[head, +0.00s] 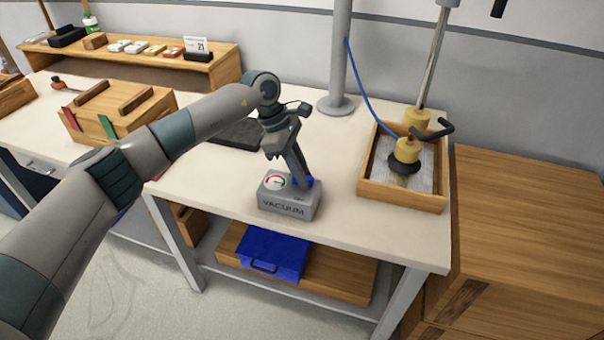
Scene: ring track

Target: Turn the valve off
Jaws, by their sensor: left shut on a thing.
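A grey box marked VACUUM (287,206) stands on the front part of the white workbench. It has a round dial gauge (275,181) with red and green marks on its top left. A blue valve part (303,181) shows at the top right of the box, mostly hidden by my gripper. My left gripper (302,178) reaches down from the left and is shut on the blue valve part. The valve's handle position cannot be told behind the fingers. My right gripper is not in view.
A wooden tray (371,188) with a yellow-and-black suction tool (407,152) stands right of the box. A grey post (338,60) with a blue hose rises behind. A dark flat pad (236,135) lies behind my left wrist. A wooden cabinet (530,215) adjoins the bench at right.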

